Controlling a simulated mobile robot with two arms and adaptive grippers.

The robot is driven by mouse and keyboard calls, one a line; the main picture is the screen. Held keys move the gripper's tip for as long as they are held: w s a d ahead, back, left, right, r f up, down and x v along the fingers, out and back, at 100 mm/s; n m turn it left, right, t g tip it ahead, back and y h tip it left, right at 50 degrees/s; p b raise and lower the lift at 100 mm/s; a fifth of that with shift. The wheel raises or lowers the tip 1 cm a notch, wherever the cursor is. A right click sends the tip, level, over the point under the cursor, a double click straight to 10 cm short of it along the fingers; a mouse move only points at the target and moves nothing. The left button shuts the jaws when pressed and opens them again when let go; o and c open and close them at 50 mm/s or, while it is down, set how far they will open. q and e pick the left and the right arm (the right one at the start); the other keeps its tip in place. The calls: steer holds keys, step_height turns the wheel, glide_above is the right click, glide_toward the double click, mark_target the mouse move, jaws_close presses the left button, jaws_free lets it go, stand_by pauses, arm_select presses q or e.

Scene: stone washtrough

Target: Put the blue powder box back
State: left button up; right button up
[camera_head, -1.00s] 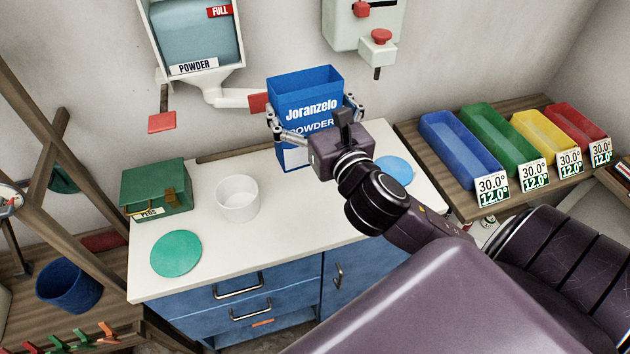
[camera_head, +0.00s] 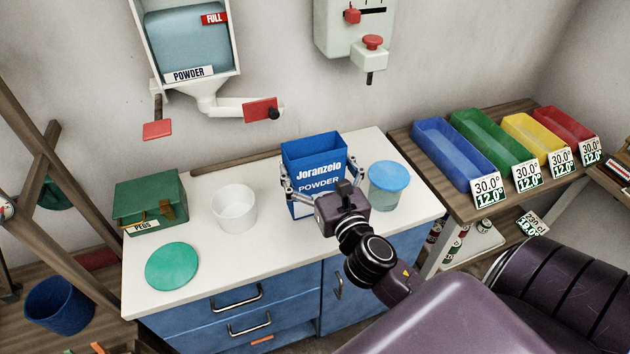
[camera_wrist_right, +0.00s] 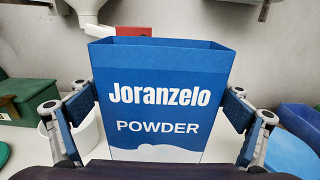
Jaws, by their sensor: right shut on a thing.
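The blue powder box (camera_head: 318,158), marked "Joranzelo POWDER", is upright with an open top, over the middle of the white counter. My right gripper (camera_head: 320,190) is shut on its two sides. In the right wrist view the box (camera_wrist_right: 160,105) fills the middle, with one finger of my right gripper (camera_wrist_right: 160,118) on each side. Its base is mostly hidden behind my gripper in the head view, so I cannot tell whether it touches the counter. My left gripper is not in view.
The white counter (camera_head: 280,255) holds a white cup (camera_head: 234,210), a blue-lidded tub (camera_head: 387,187), a green lid (camera_head: 172,266) and a green PEGS box (camera_head: 150,204). A powder dispenser (camera_head: 190,50) hangs on the wall. Coloured trays (camera_head: 450,155) stand at right. The counter's front is clear.

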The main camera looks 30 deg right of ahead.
step_height(320, 180, down, 5)
steer(key=shift+r+b, duration=0.2)
steer(key=shift+b, duration=0.55)
steer(key=shift+f, duration=0.15)
steer(key=o, duration=1.8)
steer(key=b, duration=0.4)
glide_toward(319, 186)
steer(key=shift+w, duration=0.2)
